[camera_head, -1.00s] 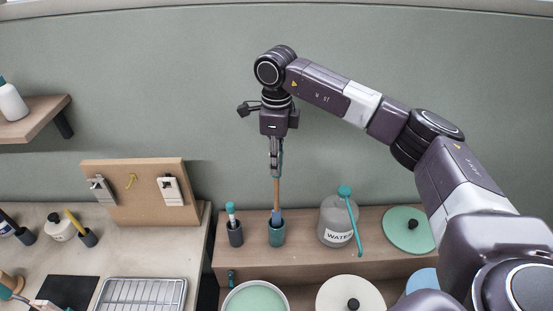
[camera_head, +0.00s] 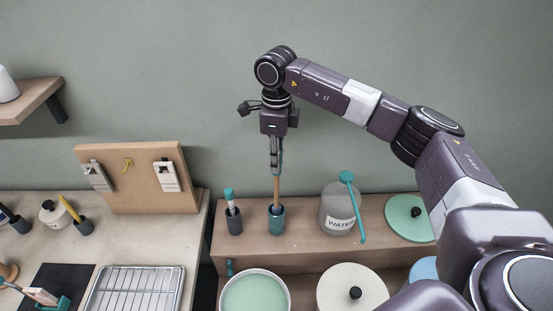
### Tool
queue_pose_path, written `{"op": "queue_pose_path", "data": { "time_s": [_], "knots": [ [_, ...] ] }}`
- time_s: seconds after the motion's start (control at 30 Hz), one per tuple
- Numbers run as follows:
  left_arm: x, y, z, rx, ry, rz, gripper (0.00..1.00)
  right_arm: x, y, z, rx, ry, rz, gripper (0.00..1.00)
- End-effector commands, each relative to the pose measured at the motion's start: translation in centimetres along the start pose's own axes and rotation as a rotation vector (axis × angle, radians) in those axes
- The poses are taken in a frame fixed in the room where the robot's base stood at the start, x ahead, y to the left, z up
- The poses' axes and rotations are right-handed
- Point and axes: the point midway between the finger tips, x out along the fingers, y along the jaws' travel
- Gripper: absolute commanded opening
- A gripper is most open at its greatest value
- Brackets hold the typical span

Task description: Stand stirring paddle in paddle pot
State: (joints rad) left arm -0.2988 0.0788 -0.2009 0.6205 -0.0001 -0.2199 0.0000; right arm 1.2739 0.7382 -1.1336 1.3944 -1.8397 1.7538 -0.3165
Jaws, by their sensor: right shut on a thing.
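The stirring paddle (camera_head: 276,189) has a thin wooden handle and stands upright below my right gripper. My right gripper (camera_head: 276,170) is shut on the upper handle, pointing straight down. The paddle pot (camera_head: 277,224) is a small teal cup on the wooden shelf, directly under the gripper. The paddle's lower end is inside the pot and mostly hidden by its wall. I cannot tell whether it touches the bottom. My left gripper is not in view.
A dark cup with a teal-capped tool (camera_head: 233,217) stands close left of the pot. A WATER jar (camera_head: 338,214) with a teal dipper and a green lid (camera_head: 406,217) stand to the right. A pegboard (camera_head: 138,190) stands left.

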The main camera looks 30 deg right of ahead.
Motion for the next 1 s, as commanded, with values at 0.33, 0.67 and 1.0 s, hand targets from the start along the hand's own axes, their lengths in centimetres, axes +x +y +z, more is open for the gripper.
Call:
{"op": "queue_pose_path", "data": {
  "time_s": [0.33,0.67,1.0],
  "knots": [
    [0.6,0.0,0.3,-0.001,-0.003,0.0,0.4,0.8,0.0,0.0,0.0,0.0,0.0,0.0],
    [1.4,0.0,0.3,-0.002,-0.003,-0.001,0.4,1.8,0.0,0.0,0.0,0.0,0.0,0.0],
    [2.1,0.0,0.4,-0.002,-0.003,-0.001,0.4,2.8,0.0,0.0,0.0,0.001,0.0,0.0]
  ]
}}
